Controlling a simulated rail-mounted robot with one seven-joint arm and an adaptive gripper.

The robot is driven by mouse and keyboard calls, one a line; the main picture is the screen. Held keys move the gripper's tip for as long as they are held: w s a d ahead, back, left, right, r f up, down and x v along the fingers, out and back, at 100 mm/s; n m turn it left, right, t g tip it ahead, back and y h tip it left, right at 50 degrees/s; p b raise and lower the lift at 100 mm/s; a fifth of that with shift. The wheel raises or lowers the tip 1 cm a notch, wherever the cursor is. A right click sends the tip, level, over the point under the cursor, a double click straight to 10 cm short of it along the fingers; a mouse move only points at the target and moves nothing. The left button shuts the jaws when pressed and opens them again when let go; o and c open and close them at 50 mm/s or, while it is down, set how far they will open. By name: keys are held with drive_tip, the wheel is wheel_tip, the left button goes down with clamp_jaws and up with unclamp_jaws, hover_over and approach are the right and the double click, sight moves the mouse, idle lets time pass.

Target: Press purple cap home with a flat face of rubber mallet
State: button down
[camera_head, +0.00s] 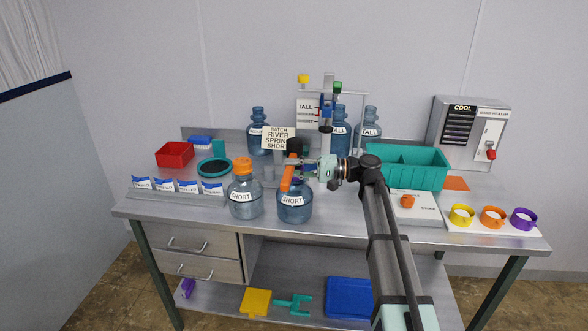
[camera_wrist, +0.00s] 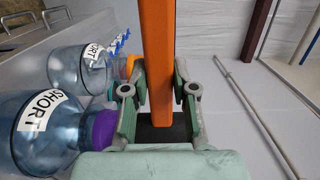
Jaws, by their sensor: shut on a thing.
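My gripper (camera_head: 299,171) is shut on the orange handle (camera_head: 287,178) of the rubber mallet, whose black head (camera_head: 294,146) shows at the handle's top. In the wrist view the orange handle (camera_wrist: 158,55) runs between the fingers (camera_wrist: 158,104). The purple cap (camera_wrist: 97,132) is on the neck of a blue jug labelled SHORT (camera_wrist: 45,140), left of the gripper. That jug also shows in the head view (camera_head: 295,211), just below the gripper; its cap is mostly hidden there by the mallet and gripper. I cannot tell whether the cap is fully seated.
An orange-capped SHORT jug (camera_head: 245,202) stands just left. Behind are a batch sign (camera_head: 278,138), tall jugs (camera_head: 257,140) and a stand. A red bin (camera_head: 175,154) is left.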

drive_tip(key=shift+r+p, duration=1.2)
drive_tip(key=shift+r, duration=2.1)
drive_tip(key=shift+f, duration=0.15)
